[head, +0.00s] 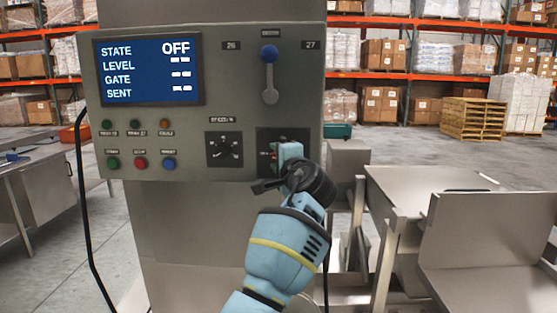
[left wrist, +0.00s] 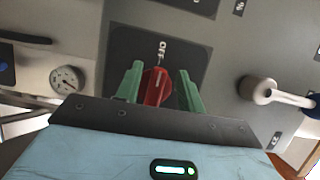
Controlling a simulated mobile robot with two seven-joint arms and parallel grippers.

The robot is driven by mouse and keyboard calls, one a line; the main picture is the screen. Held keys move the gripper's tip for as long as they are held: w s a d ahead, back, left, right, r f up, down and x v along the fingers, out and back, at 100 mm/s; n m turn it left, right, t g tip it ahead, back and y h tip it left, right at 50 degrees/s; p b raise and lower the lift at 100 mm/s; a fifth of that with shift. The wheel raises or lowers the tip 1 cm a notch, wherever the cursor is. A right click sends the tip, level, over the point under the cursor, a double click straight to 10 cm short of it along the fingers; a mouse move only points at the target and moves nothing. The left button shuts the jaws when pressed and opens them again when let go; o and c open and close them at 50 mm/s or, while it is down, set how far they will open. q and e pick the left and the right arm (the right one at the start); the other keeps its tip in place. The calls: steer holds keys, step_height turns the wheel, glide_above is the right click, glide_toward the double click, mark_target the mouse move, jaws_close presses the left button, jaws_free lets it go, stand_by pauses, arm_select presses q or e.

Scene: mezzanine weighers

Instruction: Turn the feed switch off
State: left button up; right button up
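The feed switch is a red rotary knob (left wrist: 155,88) on a black square plate (left wrist: 183,50), seen in the left wrist view. In the head view its plate (head: 285,132) is at the lower right of the grey control panel, and the knob is mostly hidden by my gripper. My left gripper (head: 281,154) is at the plate. In the left wrist view its green fingers (left wrist: 160,88) stand apart on either side of the knob, with a clear gap on the right and little or none on the left. The display (head: 148,70) reads STATE OFF. My right gripper is not in view.
A blue-knobbed lever (head: 269,75) is above the switch plate. A black dial (head: 224,149) and several coloured buttons (head: 140,163) lie to the left. A steel table (head: 430,180) stands at right. Pallet racks with boxes fill the back.

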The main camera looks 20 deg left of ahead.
arm_select(q)
steer(key=shift+a+f, duration=0.1)
steer(key=shift+a, duration=0.05)
steer(key=v, duration=0.7)
steer(key=shift+s+d, duration=0.25)
steer(key=shift+s, duration=0.05)
